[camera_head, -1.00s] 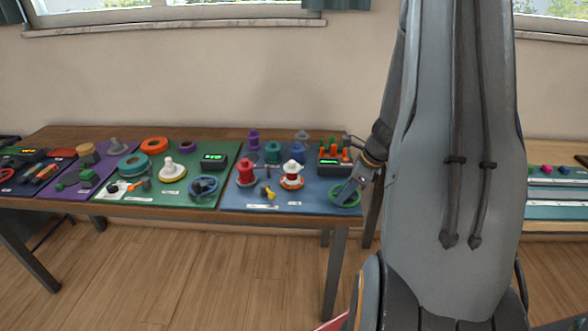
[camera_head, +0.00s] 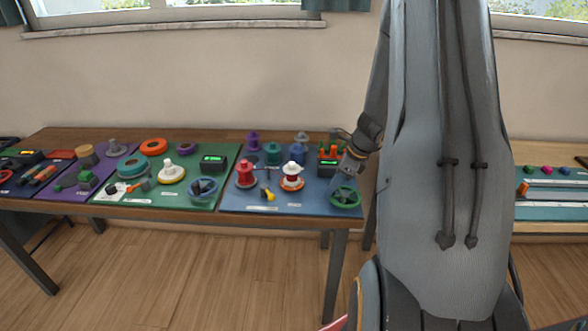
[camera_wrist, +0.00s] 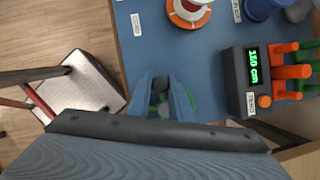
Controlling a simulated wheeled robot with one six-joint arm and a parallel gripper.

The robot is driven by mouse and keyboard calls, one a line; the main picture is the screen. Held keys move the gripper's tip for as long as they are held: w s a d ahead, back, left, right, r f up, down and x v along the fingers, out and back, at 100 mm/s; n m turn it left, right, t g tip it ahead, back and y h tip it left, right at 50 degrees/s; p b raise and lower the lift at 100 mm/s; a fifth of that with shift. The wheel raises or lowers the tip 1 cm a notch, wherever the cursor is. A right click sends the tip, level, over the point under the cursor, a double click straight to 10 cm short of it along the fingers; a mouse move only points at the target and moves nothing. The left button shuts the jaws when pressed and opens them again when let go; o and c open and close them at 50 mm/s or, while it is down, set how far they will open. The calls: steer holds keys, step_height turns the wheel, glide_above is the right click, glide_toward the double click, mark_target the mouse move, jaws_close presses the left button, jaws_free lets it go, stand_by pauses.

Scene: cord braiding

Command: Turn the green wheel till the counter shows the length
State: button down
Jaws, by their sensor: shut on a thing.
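The green wheel (camera_head: 345,206) lies at the front right corner of the blue board. In the wrist view only bits of the wheel's green rim (camera_wrist: 192,98) show around my fingers. My gripper (camera_wrist: 161,88) is shut on a dark knob (camera_wrist: 160,82), apparently the wheel's handle. The counter (camera_wrist: 236,84) is a dark box right of the wheel in the wrist view. Its lit green digits seem to read 150 cm.
Red and white spools (camera_head: 292,177) stand left of the wheel on the blue board (camera_head: 315,203). Orange pegs (camera_wrist: 292,72) stand by the counter. A green board (camera_head: 190,198) with another wheel (camera_head: 203,189) lies to the left. A stool-like metal plate (camera_wrist: 82,85) is below the table edge.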

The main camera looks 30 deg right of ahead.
stand_by(0.3)
steer(key=c, duration=1.5)
jaws_free()
steer(key=b+v, duration=0.1)
steer(key=v, duration=0.7)
steer(key=s+a+r+n+h, duration=0.1)
steer(key=s+a+n, duration=0.3)
steer(key=a+n, duration=0.5)
steer(key=s+a+r+n+g+h, duration=0.1)
steer(key=s+a+n, duration=0.3)
steer(key=a+n, duration=0.5)
steer(key=s+a+r+n+g, duration=0.1)
steer(key=s+a+n, duration=0.4)
steer(key=a+n, duration=0.5)
steer(key=shift+a+r+h, duration=0.2)
steer(key=shift+a+h, duration=0.2)
